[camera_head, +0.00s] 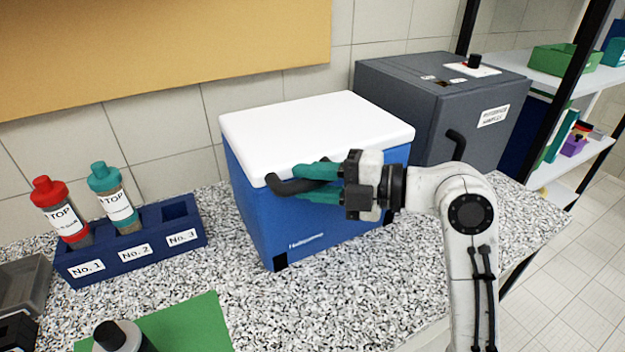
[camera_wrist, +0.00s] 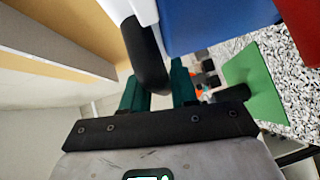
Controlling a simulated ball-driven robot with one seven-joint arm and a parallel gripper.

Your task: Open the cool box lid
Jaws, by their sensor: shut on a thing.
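The blue cool box (camera_head: 262,205) stands on the speckled counter. Its white lid (camera_head: 310,122) lies flat on top and looks shut. A black handle (camera_head: 290,185) sticks out at the lid's front edge. My gripper (camera_head: 318,180) reaches in from the right with its green fingers closed around the handle. In the wrist view the handle (camera_wrist: 147,60) passes between the two green fingers, with the white lid edge (camera_wrist: 146,12) and the blue box side (camera_wrist: 205,22) beyond it. The fingers hide part of the handle.
A dark blue rack (camera_head: 130,245) with a red-capped bottle (camera_head: 62,210) and a teal-capped bottle (camera_head: 115,198) stands left. A green mat (camera_head: 185,325) and a dark-capped bottle (camera_head: 118,337) are at the front. A grey box (camera_head: 430,100) stands close behind on the right.

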